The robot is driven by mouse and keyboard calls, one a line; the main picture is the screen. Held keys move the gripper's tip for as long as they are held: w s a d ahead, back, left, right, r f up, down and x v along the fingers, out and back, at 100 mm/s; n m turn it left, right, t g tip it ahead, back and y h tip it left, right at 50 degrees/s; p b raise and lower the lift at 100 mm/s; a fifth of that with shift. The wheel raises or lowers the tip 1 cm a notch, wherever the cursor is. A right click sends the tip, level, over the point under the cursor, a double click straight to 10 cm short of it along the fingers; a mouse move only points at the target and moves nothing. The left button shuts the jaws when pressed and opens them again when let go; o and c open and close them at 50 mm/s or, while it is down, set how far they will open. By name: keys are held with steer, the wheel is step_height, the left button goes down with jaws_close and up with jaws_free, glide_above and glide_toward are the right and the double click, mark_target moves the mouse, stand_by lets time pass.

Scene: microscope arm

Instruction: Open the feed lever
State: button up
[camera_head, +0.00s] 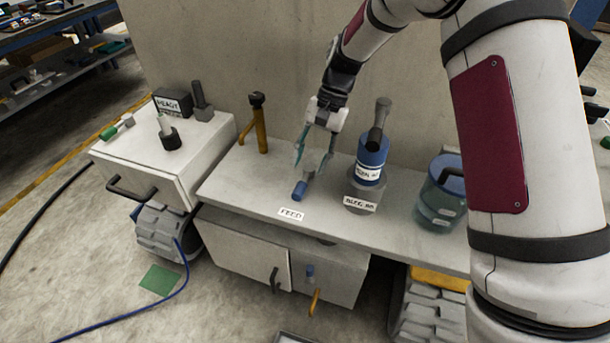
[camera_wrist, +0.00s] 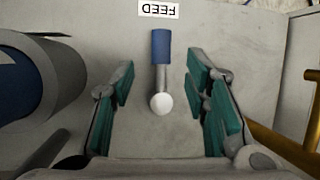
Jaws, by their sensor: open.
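The feed lever (camera_wrist: 161,60) has a blue grip and a grey shaft ending in a pale round knob in the wrist view. In the head view its blue grip (camera_head: 299,191) points toward the bench's front edge, behind a white FEED label (camera_head: 291,214). The label also shows upside down in the wrist view (camera_wrist: 159,9). My gripper (camera_head: 314,163) is over the lever. In the wrist view my gripper (camera_wrist: 162,100) is open, with its teal pads on both sides of the lever and gaps on each side. The lever's base is partly hidden by my gripper in the head view.
A blue-and-grey labelled cylinder (camera_head: 371,160) stands close to the right of my gripper. A yellow lever post (camera_head: 261,130) stands to its left. A blue-green jar (camera_head: 440,195) is farther right. The bench top (camera_head: 240,187) is bare near its front left.

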steer(key=v, duration=0.4)
steer(key=shift+w+d+r, duration=0.1)
steer(key=shift+r, duration=0.25)
steer(key=s+d+r+n+t+h+p, duration=0.1)
steer(key=s+d+r+t+p, duration=0.2)
steer(key=s+r, duration=0.6)
steer(key=s+d+r+n+t+h+p, duration=0.1)
steer(key=s+d+r+p, duration=0.1)
steer(key=s+d+r, duration=0.75)
steer(key=s+d+r+t+p, duration=0.1)
steer(key=s+r+t+p, duration=0.1)
steer(key=s, duration=0.7)
steer(key=s+d+r+n+t+h+p, duration=0.1)
steer(key=s+d+r+p, duration=0.1)
steer(key=s+r, duration=0.3)
steer(key=s+p, duration=0.1)
steer(key=s, duration=0.2)
steer(key=shift+s+d+r+t, duration=0.15)
steer(key=shift+s+r+t, duration=0.2)
steer(key=shift+t, duration=0.05)
